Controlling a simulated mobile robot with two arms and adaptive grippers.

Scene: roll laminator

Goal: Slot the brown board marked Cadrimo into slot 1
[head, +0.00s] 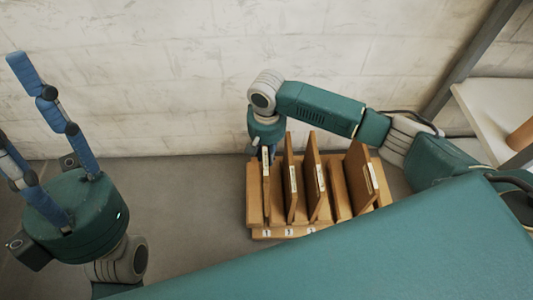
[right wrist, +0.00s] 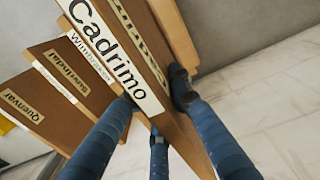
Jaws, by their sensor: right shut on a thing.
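The brown board marked Cadrimo (right wrist: 110,50) is large in the right wrist view, its white label facing the camera. My right gripper (right wrist: 156,103) is shut on it, with blue fingers on both sides. In the head view my right gripper's green palm (head: 266,130) is over the left end of the wooden rack (head: 258,234), and a labelled board (head: 266,178) stands upright under it, in line with the number 1. I cannot tell whether its lower edge is seated in slot 1. My left gripper (head: 12,95) is open and empty at the far left, fingers pointing up.
Several other brown boards stand in the rack to the right, such as one by number 2 (head: 290,185) and a leaning one (head: 362,180). A white shelf (head: 485,105) is at right.

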